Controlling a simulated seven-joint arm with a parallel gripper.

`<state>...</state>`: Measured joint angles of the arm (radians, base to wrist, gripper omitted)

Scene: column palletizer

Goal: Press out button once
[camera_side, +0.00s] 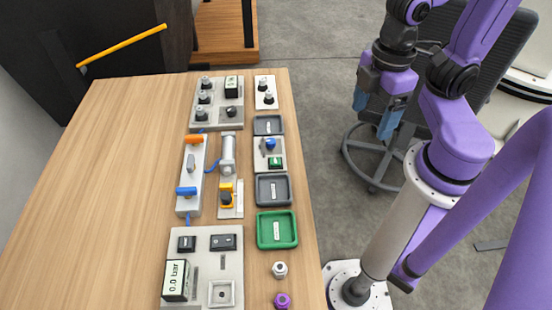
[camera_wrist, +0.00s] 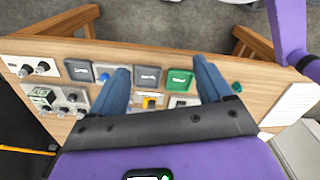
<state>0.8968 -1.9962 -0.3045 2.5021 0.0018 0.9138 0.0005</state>
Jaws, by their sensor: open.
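No button's label is readable, so I cannot tell which is the out button. In the side view, the front control panel (camera_side: 207,268) carries a small black button (camera_side: 186,243), a wider black button (camera_side: 223,242) and a gauge reading 0.0 bar (camera_side: 176,280). A small plate further back holds a blue knob (camera_side: 270,144) and a green button (camera_side: 275,162). My gripper (camera_side: 374,112) is open and empty, raised to the right of the table and touching nothing. In the wrist view its two blue fingers (camera_wrist: 160,68) are spread and partly hide the panels.
A green tray (camera_side: 277,244) and grey trays (camera_side: 273,203) line the table's right side. The table's left half is clear. An office chair (camera_side: 470,70) stands behind my arm.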

